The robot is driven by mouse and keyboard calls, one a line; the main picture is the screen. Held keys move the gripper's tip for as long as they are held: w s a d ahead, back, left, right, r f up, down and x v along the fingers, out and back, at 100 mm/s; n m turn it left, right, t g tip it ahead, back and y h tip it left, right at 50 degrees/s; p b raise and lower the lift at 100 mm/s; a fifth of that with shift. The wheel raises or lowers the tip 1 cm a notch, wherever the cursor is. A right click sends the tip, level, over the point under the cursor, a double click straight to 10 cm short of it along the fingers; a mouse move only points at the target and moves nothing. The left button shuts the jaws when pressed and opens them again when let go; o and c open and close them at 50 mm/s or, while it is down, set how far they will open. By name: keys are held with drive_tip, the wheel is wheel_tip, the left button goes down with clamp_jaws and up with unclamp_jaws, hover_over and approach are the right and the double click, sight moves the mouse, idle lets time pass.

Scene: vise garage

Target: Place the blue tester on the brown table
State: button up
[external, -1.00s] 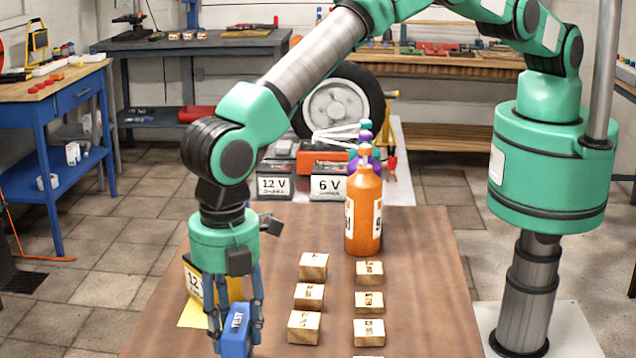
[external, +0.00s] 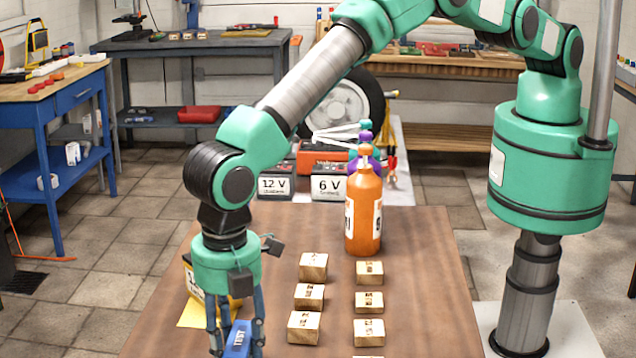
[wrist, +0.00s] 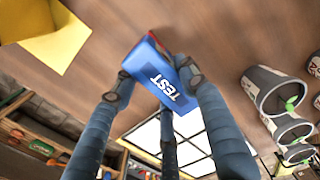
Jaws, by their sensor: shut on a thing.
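The blue tester (external: 239,338), marked TEST, is between the fingers of my gripper (external: 236,345) at the front left of the brown table (external: 420,300). My gripper is shut on it, and the lower end is cut off by the picture edge. In the wrist view the tester (wrist: 158,80) sits tilted between my fingertips (wrist: 160,82), with a bit of red at its far edge. The brown table (wrist: 215,40) fills the area behind it. I cannot tell whether the tester touches the table.
Several wooden blocks (external: 304,327) stand in two columns right of my gripper. An orange bottle (external: 363,215) stands behind them. Bare table lies between gripper and blocks.

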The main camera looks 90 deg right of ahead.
sight(233, 337)
drive_tip(key=shift+f, duration=0.15)
drive_tip(key=o, duration=1.3)
wheel_tip(233, 337, up, 12)
drive_tip(key=shift+r, duration=0.15)
idle(0.6)
